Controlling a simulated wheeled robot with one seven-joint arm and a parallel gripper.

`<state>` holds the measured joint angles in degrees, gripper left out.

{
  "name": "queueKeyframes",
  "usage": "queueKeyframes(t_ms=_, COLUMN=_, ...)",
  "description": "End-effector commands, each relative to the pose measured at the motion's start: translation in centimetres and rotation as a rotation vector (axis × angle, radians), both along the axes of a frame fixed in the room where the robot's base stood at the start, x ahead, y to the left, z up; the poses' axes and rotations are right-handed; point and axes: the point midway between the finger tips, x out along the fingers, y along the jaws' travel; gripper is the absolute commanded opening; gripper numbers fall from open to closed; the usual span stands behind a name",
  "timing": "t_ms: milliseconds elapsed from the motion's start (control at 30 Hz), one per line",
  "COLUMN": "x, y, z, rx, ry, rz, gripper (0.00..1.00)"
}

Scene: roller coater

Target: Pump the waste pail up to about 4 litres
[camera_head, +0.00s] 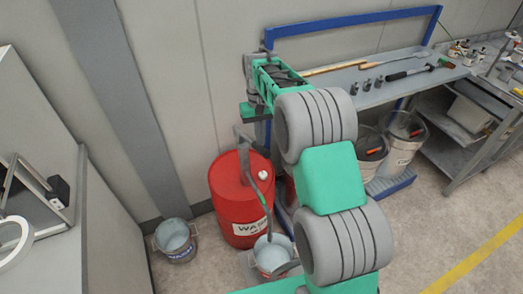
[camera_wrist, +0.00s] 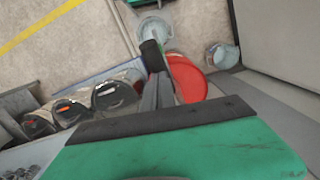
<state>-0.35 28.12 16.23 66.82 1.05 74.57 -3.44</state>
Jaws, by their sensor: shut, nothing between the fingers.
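The red drum (camera_head: 238,205), marked with a white label, stands on the floor. A grey pump (camera_head: 243,145) rises from its top, and a dark hose (camera_head: 266,195) curves down to a white pail (camera_head: 268,268) in front. The pail's liquid level cannot be read. My arm covers part of this area. In the wrist view my gripper (camera_wrist: 155,65) is shut and empty, overlapping the red drum lid (camera_wrist: 188,80). The pail (camera_wrist: 155,28) shows beyond it. I cannot tell whether the fingers touch the pump.
Another pail (camera_head: 176,241) stands left of the drum. A workbench (camera_head: 345,95) with tools is behind my arm, with several pails below. A side bench (camera_head: 475,125) stands at right. A light cabinet (camera_head: 55,150) fills the left. Floor at lower right is clear.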

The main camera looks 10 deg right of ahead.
Motion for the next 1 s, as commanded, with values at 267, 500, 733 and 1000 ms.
queueKeyframes(t_ms=267, x=-0.1, y=0.0, z=-1.6, rx=0.0, ry=-0.001, rz=0.001, gripper=0.0)
queueKeyframes(t_ms=500, x=-0.2, y=0.0, z=-1.6, rx=0.0, ry=0.0, rz=0.001, gripper=0.0)
queueKeyframes(t_ms=733, x=-0.2, y=0.0, z=-3.6, rx=0.0, ry=0.003, rz=0.001, gripper=0.0)
queueKeyframes(t_ms=1000, x=-0.2, y=0.0, z=-6.1, rx=0.0, ry=0.001, rz=0.001, gripper=0.0)
